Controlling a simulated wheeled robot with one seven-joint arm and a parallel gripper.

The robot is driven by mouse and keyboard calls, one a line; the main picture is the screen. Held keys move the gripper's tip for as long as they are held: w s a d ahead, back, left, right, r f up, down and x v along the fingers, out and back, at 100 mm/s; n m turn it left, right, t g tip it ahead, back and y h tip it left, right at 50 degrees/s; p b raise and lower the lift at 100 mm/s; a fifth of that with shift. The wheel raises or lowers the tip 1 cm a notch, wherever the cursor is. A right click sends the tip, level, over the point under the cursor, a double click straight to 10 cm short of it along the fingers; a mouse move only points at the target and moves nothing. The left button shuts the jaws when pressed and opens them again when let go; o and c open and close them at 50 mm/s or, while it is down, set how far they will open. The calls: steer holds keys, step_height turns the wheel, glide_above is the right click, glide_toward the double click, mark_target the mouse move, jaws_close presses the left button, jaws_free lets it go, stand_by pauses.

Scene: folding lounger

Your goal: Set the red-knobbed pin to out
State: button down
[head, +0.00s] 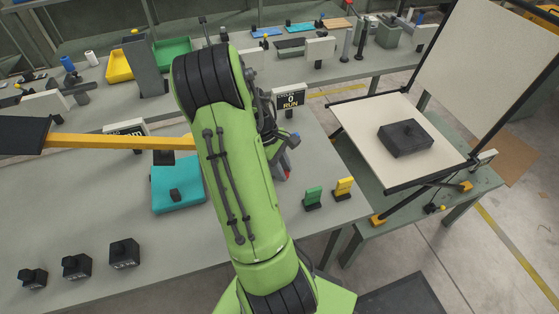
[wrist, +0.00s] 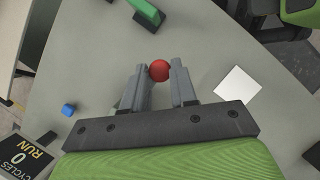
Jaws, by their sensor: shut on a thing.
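The red knob (wrist: 159,70) of the pin shows in the wrist view as a round ball between the fingertips of my gripper (wrist: 157,73). My gripper is shut on it, with one finger on each side. The pin's shaft and its mount are hidden in that view. In the head view my green arm covers most of the gripper, and only a small red patch (head: 287,169) shows beside the arm, low over the grey table. I cannot tell from these views how far the pin is in or out.
Green (head: 313,198) and yellow (head: 343,188) upright tabs stand near the table's right edge. A sign reading "CYCLES 0 RUN" (head: 290,99) stands behind the arm. A teal box (head: 178,190) is to the left. The folding lounger (head: 375,150) carries a black block (head: 405,138).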

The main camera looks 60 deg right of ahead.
steer(key=shift+s+a, duration=0.55)
steer(key=shift+s, duration=0.1)
steer(key=shift+w, duration=0.1)
steer(key=c, duration=0.9)
jaws_free()
steer(key=shift+a, duration=0.1)
steer(key=shift+w+r, duration=0.15)
steer(key=shift+r, duration=0.2)
steer(key=p+v, duration=0.4)
steer(key=v, duration=1.1)
steer(key=shift+p, duration=0.3)
